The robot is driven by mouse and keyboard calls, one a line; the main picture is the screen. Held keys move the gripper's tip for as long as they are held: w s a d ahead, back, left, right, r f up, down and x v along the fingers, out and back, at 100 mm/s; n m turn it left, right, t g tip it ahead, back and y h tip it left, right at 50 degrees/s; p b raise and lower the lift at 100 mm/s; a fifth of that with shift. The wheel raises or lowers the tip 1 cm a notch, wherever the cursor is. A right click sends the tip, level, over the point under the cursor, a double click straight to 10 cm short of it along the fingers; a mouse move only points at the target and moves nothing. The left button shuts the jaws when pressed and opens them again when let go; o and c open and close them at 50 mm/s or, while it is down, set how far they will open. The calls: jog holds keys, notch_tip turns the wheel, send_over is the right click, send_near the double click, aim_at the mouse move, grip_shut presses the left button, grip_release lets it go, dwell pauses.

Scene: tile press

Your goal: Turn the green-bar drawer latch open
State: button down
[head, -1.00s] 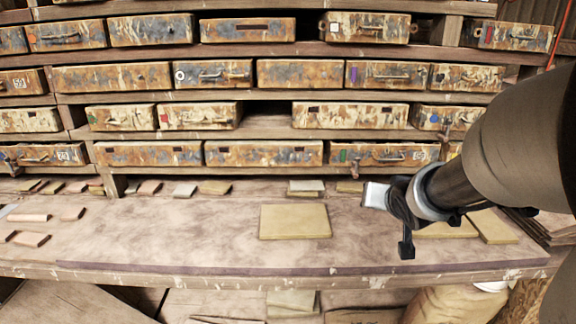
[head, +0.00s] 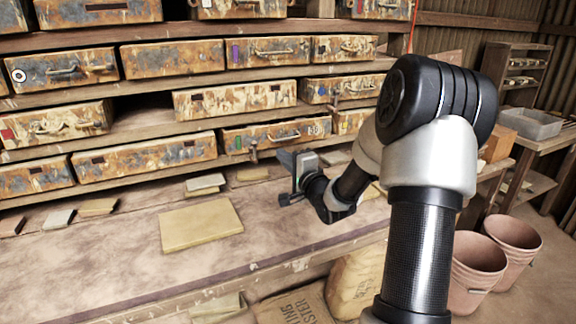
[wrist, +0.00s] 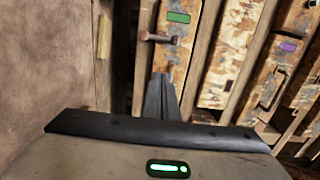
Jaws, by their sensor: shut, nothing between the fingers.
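The green-bar drawer (head: 262,137) is in the lowest row, its worn front marked by a small green bar (head: 238,143). In the wrist view the green bar (wrist: 178,17) is at the top centre. The latch (head: 254,152), a small dark rusty lever, sits at the drawer's lower edge near the bar. It also shows in the wrist view (wrist: 157,37), just left of the bar. My gripper (head: 286,158) is in front of the drawer, right of the latch in the head view. Its shut fingers (wrist: 161,84) point towards the latch, apart from it, and hold nothing.
A drawer with a purple bar (head: 236,52) is higher up. A yellowish slab (head: 201,224) lies on the bench, with smaller tiles (head: 206,182) near the drawers. Pinkish buckets (head: 477,269) and a grey bin (head: 529,124) stand to the right.

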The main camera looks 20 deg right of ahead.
aim_at(254, 152)
jog(key=w+a, duration=0.1)
jog(key=w, duration=0.1)
jog(key=w+a+b, duration=0.1)
jog(key=w+a, duration=0.1)
jog(key=shift+w, duration=0.1)
jog(key=shift+w+a, duration=0.1)
jog(key=shift+a, duration=0.45)
